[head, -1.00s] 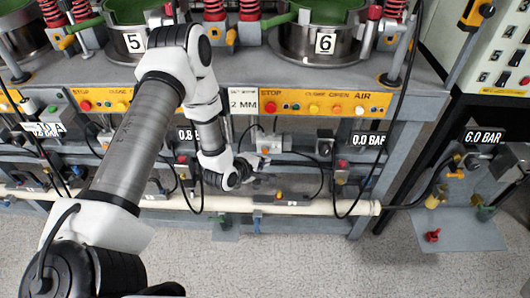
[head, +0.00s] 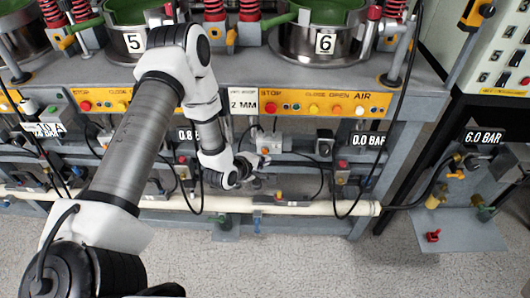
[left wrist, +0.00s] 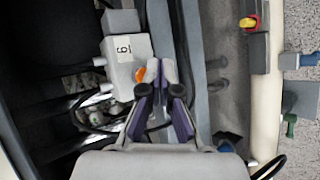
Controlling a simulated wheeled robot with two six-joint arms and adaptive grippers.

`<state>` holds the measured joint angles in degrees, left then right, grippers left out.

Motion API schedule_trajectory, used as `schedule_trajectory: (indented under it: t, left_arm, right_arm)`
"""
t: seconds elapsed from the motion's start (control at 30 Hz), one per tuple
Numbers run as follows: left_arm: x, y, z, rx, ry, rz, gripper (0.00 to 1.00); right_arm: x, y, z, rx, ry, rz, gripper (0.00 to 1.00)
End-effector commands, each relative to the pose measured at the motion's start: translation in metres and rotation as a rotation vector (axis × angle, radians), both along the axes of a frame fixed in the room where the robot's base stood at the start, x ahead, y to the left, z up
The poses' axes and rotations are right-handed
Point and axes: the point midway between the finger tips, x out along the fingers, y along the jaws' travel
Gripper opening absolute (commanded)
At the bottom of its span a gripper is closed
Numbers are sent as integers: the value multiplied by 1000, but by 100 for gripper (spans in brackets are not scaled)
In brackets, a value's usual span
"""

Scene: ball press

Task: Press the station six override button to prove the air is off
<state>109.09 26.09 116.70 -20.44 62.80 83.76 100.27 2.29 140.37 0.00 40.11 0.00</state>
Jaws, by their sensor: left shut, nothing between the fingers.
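The station six pot (head: 318,43) stands on the bench, with a 0.0 BAR readout (head: 368,139) below it to the right. Under the bench is a light grey valve box (head: 270,143). In the left wrist view the valve box (left wrist: 127,68) bears a label that looks like a sideways 6, and an orange button (left wrist: 141,74) shows on its side facing the fingers. My left gripper (head: 263,162) is shut and empty, just below the box. In the left wrist view its fingertips (left wrist: 166,72) are right beside the orange button; I cannot tell whether they touch it.
A yellow panel (head: 345,104) with several buttons runs along the bench front. A cream pipe (head: 310,207) runs low along the frame. Black hoses (head: 340,195) hang near the arm. A 6.0 BAR readout (head: 483,137) is at the right. The floor in front is clear.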

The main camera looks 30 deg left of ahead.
Motion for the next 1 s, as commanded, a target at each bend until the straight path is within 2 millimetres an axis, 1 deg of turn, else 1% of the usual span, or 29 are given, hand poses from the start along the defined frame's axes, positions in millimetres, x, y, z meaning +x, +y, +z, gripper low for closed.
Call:
schedule_trajectory:
  t: [0.4,0.7,1.0]
  left_arm:
    - [0,0,0,0,0,0,0]
    - [7,5,0,0,-1,0,0]
    - [7,5,0,0,0,0,0]
  right_arm:
    - [0,0,0,0,0,0,0]
    - [0,0,-5,0,0,0,0]
    - [0,0,-4,0,0,0,0]
